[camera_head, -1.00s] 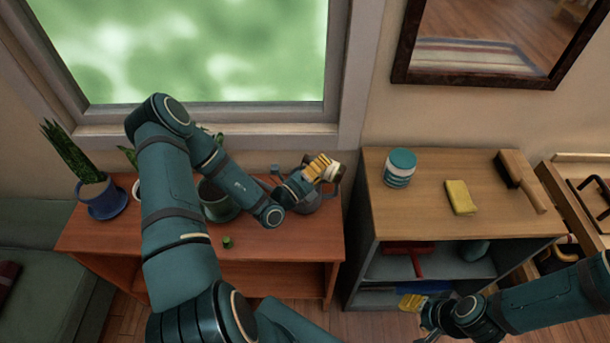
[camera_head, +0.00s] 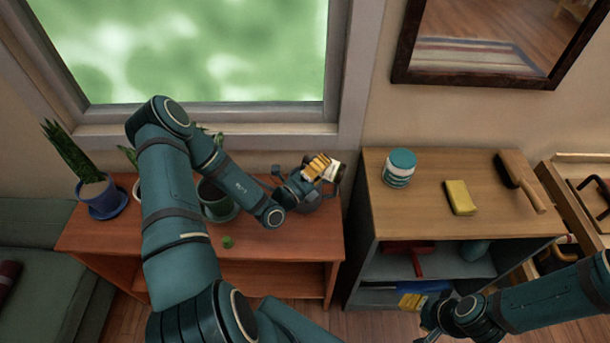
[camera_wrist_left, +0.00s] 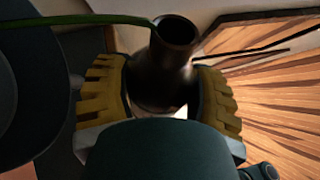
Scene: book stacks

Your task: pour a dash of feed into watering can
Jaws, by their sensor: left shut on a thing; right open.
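My left gripper (camera_head: 320,168) is shut on a dark bottle with a pale label (camera_head: 334,170), above the right end of the reddish wooden cabinet. In the left wrist view the bottle (camera_wrist_left: 165,75) sits between the yellow finger pads, its open mouth uncapped. The bottle looks tilted. A grey-blue watering can (camera_head: 327,205) stands beneath the gripper, partly hidden by it. I cannot tell whether liquid is flowing. My right gripper (camera_head: 412,301) is open and empty, low in front of the right-hand shelf.
A small green cap-like piece (camera_head: 228,241) lies on the reddish cabinet (camera_head: 285,245). Potted plants, one in a blue pot (camera_head: 106,202), stand on its left. The right shelf top (camera_head: 425,190) bears a white-and-teal jar (camera_head: 399,168), yellow sponge (camera_head: 460,197) and brush (camera_head: 520,180).

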